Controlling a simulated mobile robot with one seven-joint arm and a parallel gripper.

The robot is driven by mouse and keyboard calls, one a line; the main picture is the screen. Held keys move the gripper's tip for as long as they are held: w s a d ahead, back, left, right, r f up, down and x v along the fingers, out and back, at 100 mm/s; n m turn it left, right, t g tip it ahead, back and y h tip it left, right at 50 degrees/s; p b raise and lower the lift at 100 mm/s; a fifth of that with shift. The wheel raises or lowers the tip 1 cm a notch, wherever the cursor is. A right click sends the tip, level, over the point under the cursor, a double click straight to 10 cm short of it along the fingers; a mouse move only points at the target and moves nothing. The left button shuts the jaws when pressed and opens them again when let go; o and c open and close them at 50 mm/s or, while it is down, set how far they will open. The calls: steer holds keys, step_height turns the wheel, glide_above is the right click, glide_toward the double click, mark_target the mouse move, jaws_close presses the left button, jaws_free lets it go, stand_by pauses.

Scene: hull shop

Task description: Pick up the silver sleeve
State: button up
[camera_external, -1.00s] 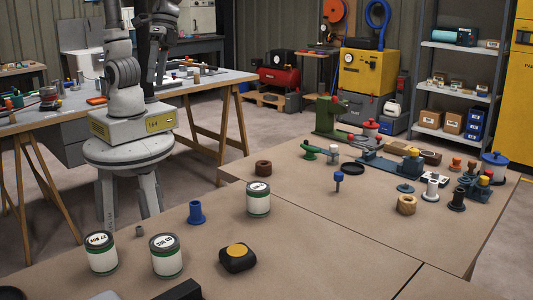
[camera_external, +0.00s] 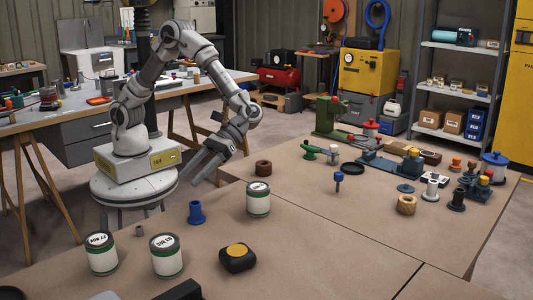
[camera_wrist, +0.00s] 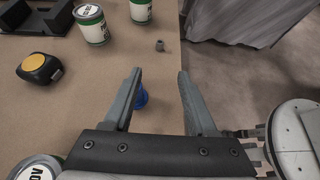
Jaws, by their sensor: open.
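I cannot tell for sure which one the task names. My gripper (camera_external: 187,180) is open and empty, in the air near the bench's left edge, far from the silver flanged sleeve. In the wrist view my gripper (camera_wrist: 159,75) has its fingers apart, with the blue sleeve (camera_wrist: 141,97) partly hidden behind the left one.
White-and-green cans (camera_external: 258,198) and a black box with a yellow disc (camera_external: 238,257) stand on the near bench. The bench middle is fairly clear.

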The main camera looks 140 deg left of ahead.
steer(key=b, duration=0.4)
glide_above(148, 231)
steer(key=a, duration=0.4)
step_height(148, 231, down, 6)
steer(key=shift+a+r, duration=0.15)
steer(key=b+x, duration=0.1)
steer(key=x, duration=0.3)
steer(key=shift+b, duration=0.35)
steer(key=shift+d+f, duration=0.3)
steer(key=shift+d, duration=0.15)
steer(key=shift+c, duration=0.3)
jaws_close()
